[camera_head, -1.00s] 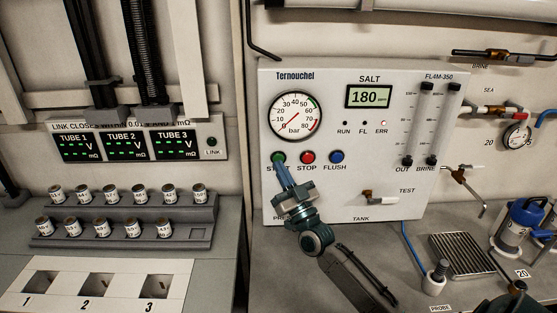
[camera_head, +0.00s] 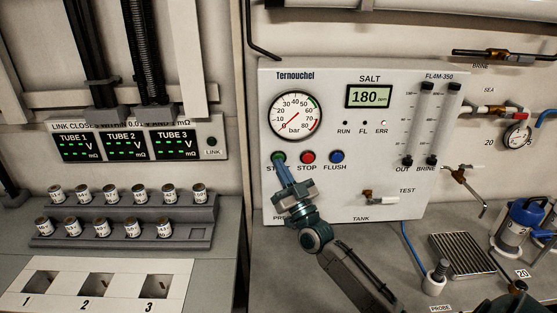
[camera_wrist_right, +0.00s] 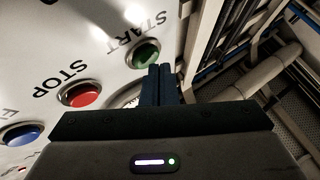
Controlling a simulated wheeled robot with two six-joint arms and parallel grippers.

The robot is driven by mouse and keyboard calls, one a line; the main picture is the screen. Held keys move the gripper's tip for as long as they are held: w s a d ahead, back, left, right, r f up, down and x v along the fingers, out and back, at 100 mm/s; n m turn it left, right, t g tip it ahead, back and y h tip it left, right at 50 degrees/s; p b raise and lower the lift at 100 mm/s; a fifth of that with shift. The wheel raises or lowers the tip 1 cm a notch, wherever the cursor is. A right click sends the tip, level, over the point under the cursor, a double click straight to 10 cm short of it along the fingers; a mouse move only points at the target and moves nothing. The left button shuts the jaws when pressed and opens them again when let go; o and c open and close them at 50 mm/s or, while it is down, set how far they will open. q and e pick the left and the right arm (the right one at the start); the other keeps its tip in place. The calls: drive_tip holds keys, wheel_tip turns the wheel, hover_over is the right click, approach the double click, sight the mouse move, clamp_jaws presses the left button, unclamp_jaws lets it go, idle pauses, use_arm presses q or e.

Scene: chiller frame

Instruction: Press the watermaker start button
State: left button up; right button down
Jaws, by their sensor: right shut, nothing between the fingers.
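The green START button (camera_head: 278,157) is on the white watermaker panel (camera_head: 350,215), left of the red STOP button (camera_head: 307,157) and the blue FLUSH button (camera_head: 336,157). My right gripper (camera_head: 281,165) is shut and empty, its fingertips just below the START button. In the right wrist view the shut fingers (camera_wrist_right: 160,68) point up close beside the green START button (camera_wrist_right: 146,54). I cannot tell whether they touch it. The red STOP button (camera_wrist_right: 80,95) and the blue button (camera_wrist_right: 20,133) lie to the left. My left gripper is not in view.
A valve handle (camera_head: 380,195) sticks out lower on the panel. A rack of small cylinders (camera_head: 120,238) stands at left.

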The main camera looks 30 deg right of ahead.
drive_tip(key=shift+w+d, duration=0.25)
drive_tip(key=shift+w, duration=0.1)
idle(0.7)
drive_tip(key=shift+r, duration=0.1)
drive_tip(key=shift+s+a+p, duration=0.45)
drive_tip(key=shift+s+p, duration=0.05)
drive_tip(key=shift+s, duration=0.25)
drive_tip(key=s+a+p, duration=0.1)
drive_tip(key=s, duration=0.1)
drive_tip(key=s+a+p, duration=0.1)
drive_tip(key=s, duration=0.1)
drive_tip(key=shift+s+a+p, duration=0.1)
drive_tip(key=shift+a+p, duration=0.2)
drive_tip(key=shift+a, duration=0.05)
drive_tip(key=shift+f, duration=0.2)
idle(0.7)
